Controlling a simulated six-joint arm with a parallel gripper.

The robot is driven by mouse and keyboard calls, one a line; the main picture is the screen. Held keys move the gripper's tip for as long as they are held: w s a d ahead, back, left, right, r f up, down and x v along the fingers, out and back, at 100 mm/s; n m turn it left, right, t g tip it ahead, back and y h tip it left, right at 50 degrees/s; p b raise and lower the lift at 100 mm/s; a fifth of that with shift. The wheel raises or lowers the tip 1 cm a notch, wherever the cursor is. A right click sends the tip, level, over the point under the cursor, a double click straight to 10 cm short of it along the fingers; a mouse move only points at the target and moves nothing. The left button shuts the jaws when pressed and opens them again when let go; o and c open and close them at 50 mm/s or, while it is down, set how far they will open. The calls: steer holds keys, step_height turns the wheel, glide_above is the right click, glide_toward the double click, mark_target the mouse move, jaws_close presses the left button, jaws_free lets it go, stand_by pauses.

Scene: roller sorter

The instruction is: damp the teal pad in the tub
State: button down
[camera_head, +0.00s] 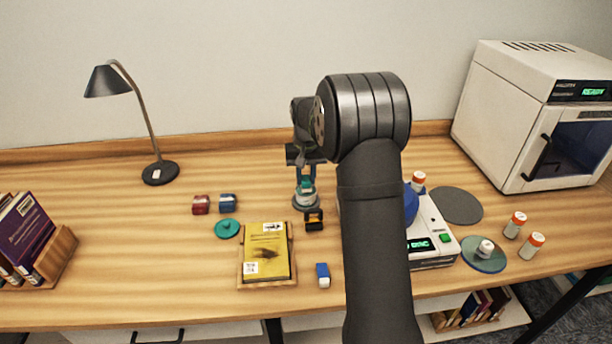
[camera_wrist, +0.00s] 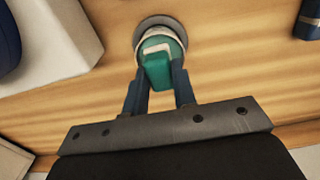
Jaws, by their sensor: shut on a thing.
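My gripper (camera_head: 306,174) points down near the back middle of the table, shut on the teal pad (camera_head: 307,186). In the wrist view the pad (camera_wrist: 158,72) sits between the two dark fingers (camera_wrist: 158,84), with a pale strip at its far edge. The small round tub (camera_head: 306,201) is directly under the pad. In the wrist view the tub's pale rim (camera_wrist: 140,45) shows behind the pad, on a grey disc (camera_wrist: 160,20). The pad overlaps the tub's opening. I cannot tell whether it touches what is inside.
A dark block with an orange mark (camera_head: 314,220) stands just in front of the tub. Red (camera_head: 201,205) and blue (camera_head: 228,203) blocks and a teal lid-like disc (camera_head: 227,228) lie left. A yellow book (camera_head: 266,250) lies in front. A white device (camera_head: 435,235) stands right.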

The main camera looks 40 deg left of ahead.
mark_target(306, 178)
steer(key=shift+f, duration=0.65)
stand_by(1.7)
steer(key=shift+r, duration=3.55)
steer(key=w+d+r+m, duration=0.2)
steer(key=w+d, duration=0.7)
steer(key=d, duration=0.5)
steer(key=w+d+r+m, duration=0.1)
steer(key=w+d+r, duration=0.1)
steer(key=w+d, duration=0.9)
steer(key=s+d+f+m, duration=0.2)
steer(key=d+f+m, duration=0.2)
steer(key=d, duration=0.7)
steer(key=s+d+f+m, duration=0.3)
steer(key=d+f+m, duration=0.2)
steer(key=d, duration=0.6)
steer(key=shift+s+d+f, duration=0.2)
steer(key=shift+d+f, duration=0.05)
